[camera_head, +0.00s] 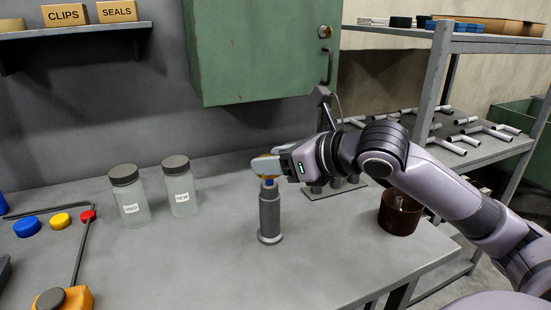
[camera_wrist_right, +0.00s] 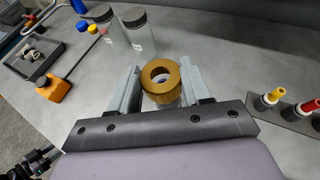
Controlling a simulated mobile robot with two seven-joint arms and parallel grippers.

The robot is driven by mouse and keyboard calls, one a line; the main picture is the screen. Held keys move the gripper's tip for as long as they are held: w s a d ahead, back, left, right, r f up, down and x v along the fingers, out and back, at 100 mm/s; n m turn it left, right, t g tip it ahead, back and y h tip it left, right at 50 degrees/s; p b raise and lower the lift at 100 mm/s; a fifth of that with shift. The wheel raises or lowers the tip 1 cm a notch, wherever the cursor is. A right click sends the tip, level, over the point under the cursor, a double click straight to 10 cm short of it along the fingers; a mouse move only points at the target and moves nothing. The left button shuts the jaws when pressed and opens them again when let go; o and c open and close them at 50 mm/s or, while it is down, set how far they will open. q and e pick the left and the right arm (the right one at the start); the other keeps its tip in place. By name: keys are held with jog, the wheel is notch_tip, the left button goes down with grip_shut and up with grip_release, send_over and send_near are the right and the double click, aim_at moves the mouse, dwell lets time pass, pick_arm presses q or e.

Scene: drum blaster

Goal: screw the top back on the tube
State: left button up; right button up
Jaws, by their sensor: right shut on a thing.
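The tube (camera_head: 269,217) is a dark grey cylinder with a wider foot, standing upright on the workbench. A small blue section shows at its upper end. The top is a gold-brown ring with a hole in its middle, seen in the right wrist view (camera_wrist_right: 148,75). My right gripper (camera_wrist_right: 160,84) has a finger on each side of the ring and is shut on it. In the head view my right gripper (camera_head: 265,166) is directly over the tube's upper end and hides most of the top. I cannot tell whether the threads are engaged.
Two lidded jars, USED (camera_head: 131,196) and NEW (camera_head: 180,188), stand left of the tube. A rack (camera_head: 335,188) is behind my right gripper, and a brown cup (camera_head: 400,213) is to the right. The front middle of the workbench (camera_head: 190,265) is clear.

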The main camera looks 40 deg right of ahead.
aim_at(276, 189)
jog(key=shift+f, duration=0.2)
jog(key=shift+f+b, duration=0.65)
jog(key=shift+f, duration=0.1)
jog(key=shift+f, duration=0.1)
jog(key=shift+f, duration=0.15)
jog(key=shift+f+b, duration=0.4)
jog(key=shift+f, duration=0.1)
jog(key=shift+f, duration=0.35)
dwell(0.4)
dwell(0.6)
